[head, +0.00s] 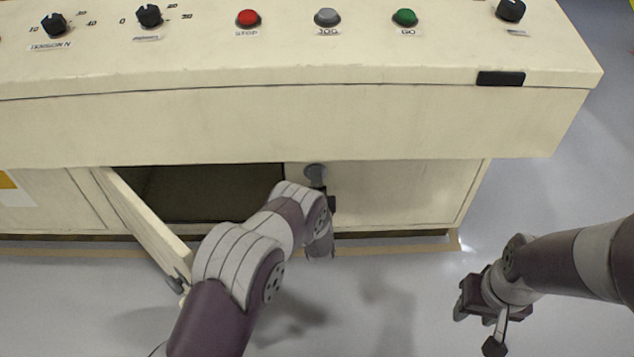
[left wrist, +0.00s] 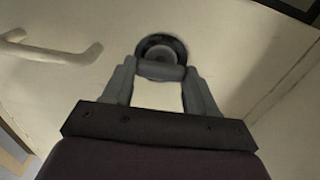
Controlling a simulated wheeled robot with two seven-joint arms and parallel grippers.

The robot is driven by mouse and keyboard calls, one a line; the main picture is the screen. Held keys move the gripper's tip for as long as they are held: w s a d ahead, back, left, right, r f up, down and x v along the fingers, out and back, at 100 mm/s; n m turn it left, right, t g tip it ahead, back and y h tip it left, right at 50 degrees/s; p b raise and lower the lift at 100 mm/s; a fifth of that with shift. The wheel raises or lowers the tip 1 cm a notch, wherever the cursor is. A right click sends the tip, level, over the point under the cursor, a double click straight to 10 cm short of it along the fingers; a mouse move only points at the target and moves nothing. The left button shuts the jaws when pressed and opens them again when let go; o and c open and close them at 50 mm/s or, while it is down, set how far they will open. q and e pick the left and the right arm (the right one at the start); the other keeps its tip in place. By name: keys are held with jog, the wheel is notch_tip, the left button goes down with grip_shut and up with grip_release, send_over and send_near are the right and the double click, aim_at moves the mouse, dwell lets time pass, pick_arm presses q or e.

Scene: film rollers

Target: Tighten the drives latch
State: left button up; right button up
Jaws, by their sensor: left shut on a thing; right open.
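The latch (head: 315,172) is a grey knob on the closed right-hand door of the cream cabinet. The left wrist view shows it as a dark round base with a grey handle bar (left wrist: 160,68) across it. My left gripper (left wrist: 160,78) is shut on that bar, one finger at each end. In the head view my left gripper (head: 322,190) is at the latch, partly hidden by its own wrist. My right gripper (head: 478,324) is open and empty, low at the right, apart from the cabinet.
A cabinet door (head: 140,220) to the left stands open with a grey latch (head: 177,285) on it, beside a dark opening (head: 210,192). A control panel (head: 430,55) overhangs the doors. Floor at right is clear.

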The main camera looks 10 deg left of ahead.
pick_arm(q)
jog(key=o, duration=1.1)
jog(key=shift+c, duration=0.2)
jog(key=p+v, duration=0.5)
jog(key=v, duration=0.7)
jog(key=shift+s, duration=0.4)
jog(key=shift+d, duration=0.1)
